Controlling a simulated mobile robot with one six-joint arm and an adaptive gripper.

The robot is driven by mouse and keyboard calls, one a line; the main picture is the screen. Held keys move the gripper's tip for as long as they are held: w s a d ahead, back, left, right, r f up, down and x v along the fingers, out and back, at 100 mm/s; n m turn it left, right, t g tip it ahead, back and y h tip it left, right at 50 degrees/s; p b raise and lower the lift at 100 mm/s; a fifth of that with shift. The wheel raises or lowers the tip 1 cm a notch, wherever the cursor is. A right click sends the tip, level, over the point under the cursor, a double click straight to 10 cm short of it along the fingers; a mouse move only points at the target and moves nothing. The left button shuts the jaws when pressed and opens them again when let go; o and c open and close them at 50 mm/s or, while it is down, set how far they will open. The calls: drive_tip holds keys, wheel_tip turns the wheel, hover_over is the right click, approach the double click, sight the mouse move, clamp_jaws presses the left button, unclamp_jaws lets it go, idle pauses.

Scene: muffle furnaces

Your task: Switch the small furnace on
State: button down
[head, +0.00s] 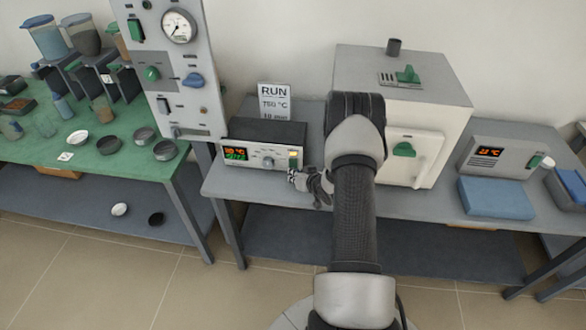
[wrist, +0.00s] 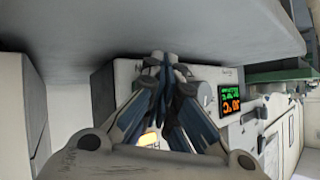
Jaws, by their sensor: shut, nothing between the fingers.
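The white furnace (head: 407,85) with green handles and a short flue stands on the grey bench. Left of it is a controller box (head: 248,163) with a lit red and green display (head: 235,153), a round knob (head: 267,162) and a yellow-lit switch (head: 294,155) at its right end. Which unit is the small furnace is not labelled legibly. My gripper (head: 293,177) is shut and empty, just in front of the box's lower right. In the wrist view its fingertips (wrist: 166,58) meet beside the panel, with the display (wrist: 230,99) at right. A yellow glow (wrist: 148,138) shows partly behind the fingers; contact is unclear.
A sign (head: 274,101) reading RUN, 750 °C, 10 min stands behind the box. A grey panel with a gauge (head: 179,26) rises at left. A unit with an orange display (head: 489,152) and a blue block (head: 496,198) are at right. My arm crosses the furnace front.

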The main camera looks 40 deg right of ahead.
drive_tip(key=shift+s+a, duration=0.1)
drive_tip(key=shift+s+a, duration=0.4)
drive_tip(key=shift+a, duration=0.1)
drive_tip(key=shift+s+a+r+p, duration=0.2)
drive_tip(key=shift+s+a+p, duration=0.15)
drive_tip(key=shift+s+a, duration=0.55)
drive_tip(key=shift+s+a+r+p, duration=0.2)
drive_tip(key=shift+s+a+p, duration=0.1)
drive_tip(key=shift+s+a, duration=0.55)
drive_tip(key=shift+w+a, duration=0.1)
drive_tip(key=shift+w, duration=0.05)
